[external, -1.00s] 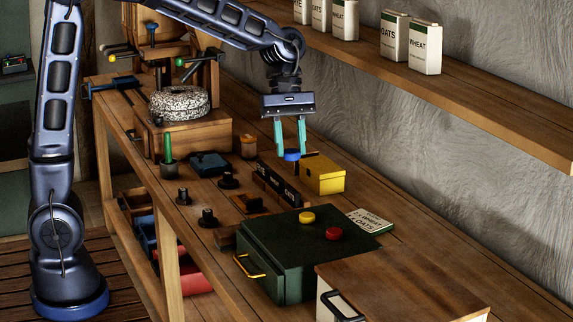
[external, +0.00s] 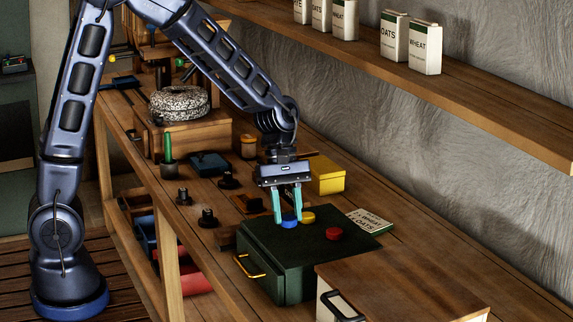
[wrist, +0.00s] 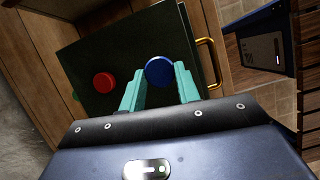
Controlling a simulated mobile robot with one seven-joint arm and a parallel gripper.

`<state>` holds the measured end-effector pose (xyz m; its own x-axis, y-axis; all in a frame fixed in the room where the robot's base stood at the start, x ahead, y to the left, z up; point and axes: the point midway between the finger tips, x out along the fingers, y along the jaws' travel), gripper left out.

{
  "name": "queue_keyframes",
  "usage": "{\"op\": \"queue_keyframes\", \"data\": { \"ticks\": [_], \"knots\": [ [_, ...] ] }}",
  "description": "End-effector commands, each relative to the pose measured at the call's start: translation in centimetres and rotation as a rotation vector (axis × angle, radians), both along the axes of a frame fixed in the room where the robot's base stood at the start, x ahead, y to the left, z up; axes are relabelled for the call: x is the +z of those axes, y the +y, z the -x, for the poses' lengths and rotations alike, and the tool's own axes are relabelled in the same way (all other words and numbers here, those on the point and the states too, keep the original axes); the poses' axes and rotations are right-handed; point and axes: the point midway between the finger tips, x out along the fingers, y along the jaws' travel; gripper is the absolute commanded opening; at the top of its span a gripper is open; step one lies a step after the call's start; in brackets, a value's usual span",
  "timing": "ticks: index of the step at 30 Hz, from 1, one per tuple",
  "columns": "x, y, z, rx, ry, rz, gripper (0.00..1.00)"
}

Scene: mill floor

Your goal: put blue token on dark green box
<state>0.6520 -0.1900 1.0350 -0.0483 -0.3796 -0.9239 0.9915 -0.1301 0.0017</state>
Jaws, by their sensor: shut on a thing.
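The dark green box (external: 305,258) stands on the bench with a brass handle on its front. My gripper (external: 288,219) is over the box's top at its back left part, its teal fingers shut on the blue token (external: 289,223). The token is at or just above the lid; I cannot tell whether it touches. In the wrist view the blue token (wrist: 160,71) shows at the fingertips over the dark green lid (wrist: 118,50). A yellow token (external: 308,217) lies close to the right of the blue one, and a red token (external: 334,233) lies farther right on the lid.
A yellow box (external: 327,176) stands behind the green box. A printed card (external: 371,221) lies to its right. A wood-topped box (external: 400,282) stands in front. Dark weights (external: 208,218) stand to the left. The lid's front part is clear.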

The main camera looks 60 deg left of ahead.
Motion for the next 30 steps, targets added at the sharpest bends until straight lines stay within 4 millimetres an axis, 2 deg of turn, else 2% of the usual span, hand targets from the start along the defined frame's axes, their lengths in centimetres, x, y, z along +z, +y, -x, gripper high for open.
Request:
{"op": "queue_keyframes", "data": {
  "ticks": [7, 15, 27, 28, 30],
  "knots": [
    [-1.5, 0.0, 0.0, 0.001, 0.001, 0.0, 0.11],
    [-4.8, 0.0, 0.0, 0.0, 0.002, 0.0, 0.11],
    [-5.2, 0.0, 0.0, 0.0, 0.001, 0.0, 0.11],
    [-5.1, 0.0, 0.0, 0.0, 0.0, 0.0, 0.38],
    [-5.1, 0.0, 0.0, 0.0, 0.0, 0.0, 0.52]
  ]
}}
